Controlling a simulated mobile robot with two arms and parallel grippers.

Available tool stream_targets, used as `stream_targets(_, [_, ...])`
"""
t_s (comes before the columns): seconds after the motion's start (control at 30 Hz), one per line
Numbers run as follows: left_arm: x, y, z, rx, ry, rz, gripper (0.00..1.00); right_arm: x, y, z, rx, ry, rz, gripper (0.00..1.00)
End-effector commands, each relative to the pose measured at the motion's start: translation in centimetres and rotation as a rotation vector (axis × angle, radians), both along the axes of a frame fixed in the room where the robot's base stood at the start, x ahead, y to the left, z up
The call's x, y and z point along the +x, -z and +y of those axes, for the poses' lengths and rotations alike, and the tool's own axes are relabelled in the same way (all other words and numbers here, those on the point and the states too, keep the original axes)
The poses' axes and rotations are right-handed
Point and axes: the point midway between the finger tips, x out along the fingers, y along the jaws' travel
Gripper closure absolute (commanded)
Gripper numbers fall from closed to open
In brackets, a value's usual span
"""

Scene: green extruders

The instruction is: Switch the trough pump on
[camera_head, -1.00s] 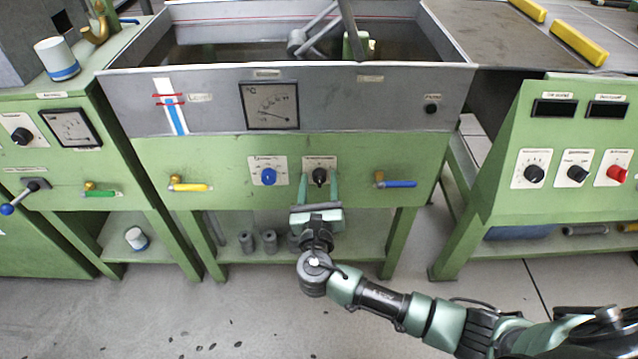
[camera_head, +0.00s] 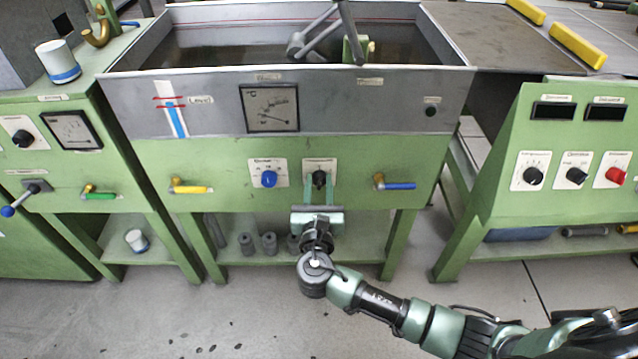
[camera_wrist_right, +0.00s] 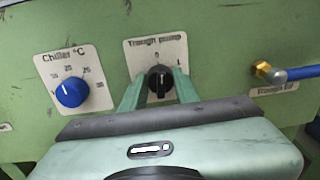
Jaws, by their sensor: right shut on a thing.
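The trough pump knob (camera_head: 319,178) is a black rotary switch on a white plate labelled "Trough pump", on the green front below the trough. It also shows in the right wrist view (camera_wrist_right: 159,79), where its pointer stands about upright, toward the 0 mark; the 1 mark is to the right. My right gripper (camera_head: 319,186) reaches up from below, with one green finger on each side of the knob, shut on it. In the right wrist view the gripper (camera_wrist_right: 159,88) partly covers the plate's lower part. My left gripper is out of view.
The blue chiller knob (camera_head: 269,178) is just left of the pump plate. A blue-handled valve (camera_head: 397,185) sticks out to the right, and a yellow-handled valve (camera_head: 190,188) to the left. The grey trough (camera_head: 210,105) overhangs above. The floor in front is clear.

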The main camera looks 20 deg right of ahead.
Motion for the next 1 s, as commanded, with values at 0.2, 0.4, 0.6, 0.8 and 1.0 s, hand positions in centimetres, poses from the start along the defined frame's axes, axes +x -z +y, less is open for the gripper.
stream_targets(0.2, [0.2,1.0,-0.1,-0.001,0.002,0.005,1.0,-0.1,0.0,0.0,0.186,0.002,-0.051,1.0])
stream_targets(0.4, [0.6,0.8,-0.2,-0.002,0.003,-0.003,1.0,-0.1,0.1,0.0,0.371,0.002,-0.105,1.0])
stream_targets(0.6, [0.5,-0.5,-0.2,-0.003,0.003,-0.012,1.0,-0.1,0.1,-0.1,0.545,0.002,-0.156,1.0])
stream_targets(0.8, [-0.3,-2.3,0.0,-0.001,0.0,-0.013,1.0,-0.1,0.0,-0.1,0.69,0.003,-0.199,1.0])
stream_targets(1.0, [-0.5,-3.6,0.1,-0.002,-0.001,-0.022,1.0,-0.1,0.0,-0.1,0.791,0.003,-0.227,1.0])
